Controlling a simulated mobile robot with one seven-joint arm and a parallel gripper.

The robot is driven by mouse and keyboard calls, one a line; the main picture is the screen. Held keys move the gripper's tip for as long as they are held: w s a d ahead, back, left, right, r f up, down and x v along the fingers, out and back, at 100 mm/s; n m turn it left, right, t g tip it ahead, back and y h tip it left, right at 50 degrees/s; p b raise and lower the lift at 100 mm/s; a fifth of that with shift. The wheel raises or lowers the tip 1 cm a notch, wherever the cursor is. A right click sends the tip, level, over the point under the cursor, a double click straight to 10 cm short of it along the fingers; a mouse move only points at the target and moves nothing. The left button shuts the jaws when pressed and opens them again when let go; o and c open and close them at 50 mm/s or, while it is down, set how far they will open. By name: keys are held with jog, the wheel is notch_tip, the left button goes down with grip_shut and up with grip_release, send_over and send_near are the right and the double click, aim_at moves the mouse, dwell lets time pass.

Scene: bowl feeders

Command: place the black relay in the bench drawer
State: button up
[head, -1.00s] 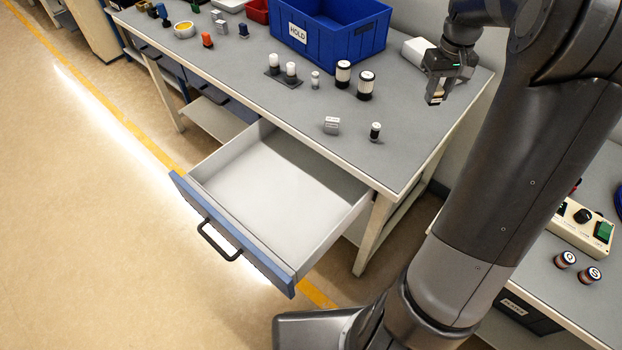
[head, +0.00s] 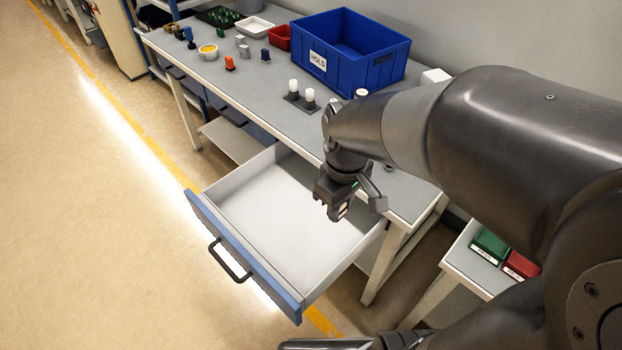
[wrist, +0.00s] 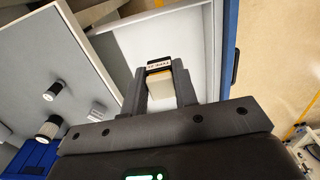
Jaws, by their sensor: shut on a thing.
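My gripper (head: 338,208) is above the right part of the open bench drawer (head: 265,200), with the drawer's light floor below it. In the wrist view my gripper (wrist: 160,72) is shut on a small block, which I take to be the black relay (wrist: 160,66). Its far end is black with a pale printed label, and the part nearer me is cream. The fingers press its two sides. In the head view only a small pale patch of it shows between the fingers. The drawer also shows in the wrist view (wrist: 125,48), and what shows of its floor is empty.
A blue HOLD bin (head: 372,68) stands on the grey bench (head: 215,75). White-topped parts (head: 301,97) stand near its front, and my arm hides some of the bench. The drawer front has a black handle (head: 230,262).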

notch_tip(320, 180, down, 16)
jog(key=f, duration=0.1)
jog(key=a+f, duration=0.2)
jog(key=a, duration=0.2)
jog(key=a+f, duration=0.2)
jog(key=a, duration=0.1)
jog(key=a+f, duration=0.2)
jog(key=a, duration=0.2)
jog(key=shift+w+a+f, duration=0.25)
jog(key=shift+a+f, duration=0.05)
jog(key=shift+f, duration=1.95)
jog(key=o, duration=1)
jog(key=shift+f, duration=0.15)
